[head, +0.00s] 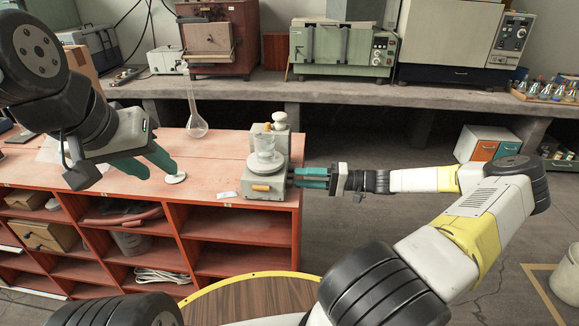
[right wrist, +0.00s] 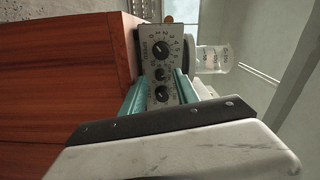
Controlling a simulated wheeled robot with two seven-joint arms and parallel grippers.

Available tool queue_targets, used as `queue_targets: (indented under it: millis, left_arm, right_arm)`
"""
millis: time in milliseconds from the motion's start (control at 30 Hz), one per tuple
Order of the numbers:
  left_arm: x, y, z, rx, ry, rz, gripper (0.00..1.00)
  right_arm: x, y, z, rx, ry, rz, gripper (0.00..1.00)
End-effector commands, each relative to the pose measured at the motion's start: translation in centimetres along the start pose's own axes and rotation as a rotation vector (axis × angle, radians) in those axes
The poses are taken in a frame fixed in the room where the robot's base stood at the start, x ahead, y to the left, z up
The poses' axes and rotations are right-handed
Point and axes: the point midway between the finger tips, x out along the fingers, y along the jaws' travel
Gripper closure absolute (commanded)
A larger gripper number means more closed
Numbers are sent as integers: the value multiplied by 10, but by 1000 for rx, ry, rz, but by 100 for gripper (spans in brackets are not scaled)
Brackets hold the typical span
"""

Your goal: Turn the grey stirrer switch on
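The grey stirrer (head: 265,176) stands at the right end of the red wooden bench, with a glass beaker (head: 264,150) on its plate. My right gripper (head: 297,178) is at the stirrer's right side. Its teal fingers (right wrist: 158,92) are apart, one on each side of the lower knobs; contact cannot be told. I cannot tell which control is the switch. My left gripper (head: 155,168) hangs over the bench with its fingers apart, seemingly empty.
A round-bottomed flask (head: 196,124) and a white disc (head: 175,178) are on the bench (head: 220,155). A small white item (head: 227,195) lies left of the stirrer. Shelves below hold boxes and tubing. Open floor lies to the right.

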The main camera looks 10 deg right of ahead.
Motion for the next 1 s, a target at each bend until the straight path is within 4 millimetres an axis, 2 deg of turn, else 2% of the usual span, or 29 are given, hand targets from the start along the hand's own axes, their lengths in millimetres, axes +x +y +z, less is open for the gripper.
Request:
queue_targets:
  millis: [167,433,467,633,1000]
  left_arm:
    - [0,0,0,0,0,0,64]
    - [0,0,0,0,0,0,64]
    - [0,0,0,0,0,0,64]
    - [0,0,0,0,0,0,64]
    - [0,0,0,0,0,0,64]
  right_arm:
    - [15,0,0,1,-1,0,63]
    - [16,0,0,1,0,1,63]
    - [16,0,0,1,-1,1,67]
    - [16,0,0,1,-1,1,100]
    - [16,0,0,26,-1,2,100]
